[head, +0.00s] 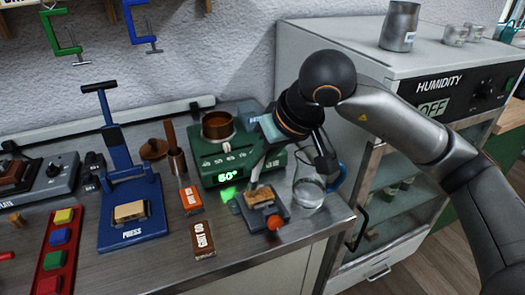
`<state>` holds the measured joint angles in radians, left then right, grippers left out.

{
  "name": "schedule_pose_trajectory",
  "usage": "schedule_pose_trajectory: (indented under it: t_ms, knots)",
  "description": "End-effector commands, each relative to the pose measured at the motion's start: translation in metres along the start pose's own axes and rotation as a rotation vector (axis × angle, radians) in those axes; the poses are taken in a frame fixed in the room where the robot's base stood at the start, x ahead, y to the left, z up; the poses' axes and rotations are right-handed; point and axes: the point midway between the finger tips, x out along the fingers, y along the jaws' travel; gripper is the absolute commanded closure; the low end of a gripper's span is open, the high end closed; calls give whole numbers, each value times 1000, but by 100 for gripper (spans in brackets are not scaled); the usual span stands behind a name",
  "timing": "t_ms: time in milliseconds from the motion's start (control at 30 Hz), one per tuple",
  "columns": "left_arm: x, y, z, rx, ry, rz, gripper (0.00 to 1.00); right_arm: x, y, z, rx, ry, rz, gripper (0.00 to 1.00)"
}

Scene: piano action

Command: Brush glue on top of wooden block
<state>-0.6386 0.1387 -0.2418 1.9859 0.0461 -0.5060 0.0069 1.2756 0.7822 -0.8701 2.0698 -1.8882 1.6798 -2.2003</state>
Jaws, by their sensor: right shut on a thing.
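A small wooden block (259,196) sits in a grey holder (267,211) with an orange knob, near the bench's right end. My right gripper (258,170) reaches down from the right just above the block. It is shut on a thin tool, apparently the brush, mostly hidden by the fingers; its lower end is at or just over the block's top, and I cannot tell whether it touches. My left gripper is not in view.
A glass beaker (308,192) stands right of the holder, close to my right gripper. A blue press (132,212) holds another wooden block. A brown labelled bar (203,238) and an orange box (190,198) lie left of the holder. A humidity cabinet (375,75) stands right.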

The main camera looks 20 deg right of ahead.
Motion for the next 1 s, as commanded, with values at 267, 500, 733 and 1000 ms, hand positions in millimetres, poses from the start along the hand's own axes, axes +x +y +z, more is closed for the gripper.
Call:
schedule_pose_trajectory:
  t_ms: [267,500,733,1000]
  knots:
    - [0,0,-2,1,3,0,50,0,0,0,0,0,0,100]
    - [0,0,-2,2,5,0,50,0,0,0,0,1,-1,100]
    - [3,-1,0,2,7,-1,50,3,1,2,0,1,-1,100]
    - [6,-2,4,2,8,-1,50,8,1,4,0,1,0,100]
